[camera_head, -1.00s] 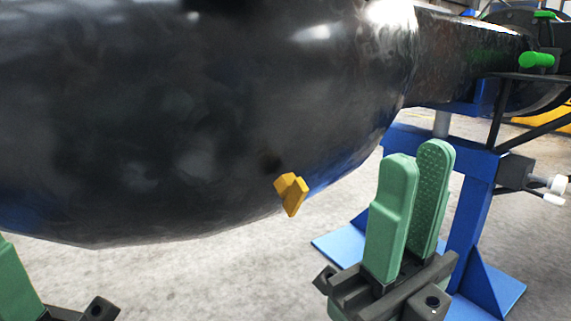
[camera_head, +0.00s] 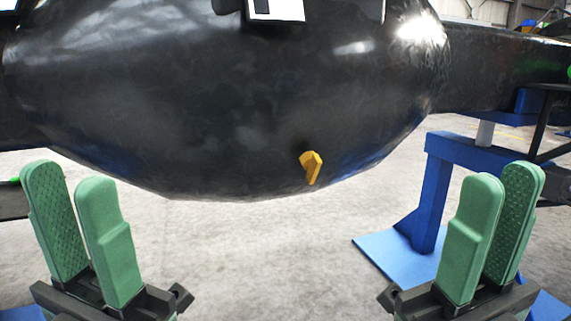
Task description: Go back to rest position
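My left gripper (camera_head: 69,176) stands at the lower left with its two green fingers pointing up. The fingers are apart, the ridged inner pad of one shows, and nothing is between them. My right gripper (camera_head: 504,180) stands at the lower right in much the same pose. Its green fingers are also apart and empty, one partly covering the other. The big dark casting (camera_head: 220,120) hangs across the view above and between the grippers. Neither gripper appears to touch it. A small yellow tab (camera_head: 312,168) is on its lower side.
A blue stand (camera_head: 431,190) with a blue foot plate is at the right, partly behind my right gripper. A white plate with a black mark (camera_head: 276,9) is on the casting at the top edge. Grey floor (camera_head: 270,265) between the grippers is clear.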

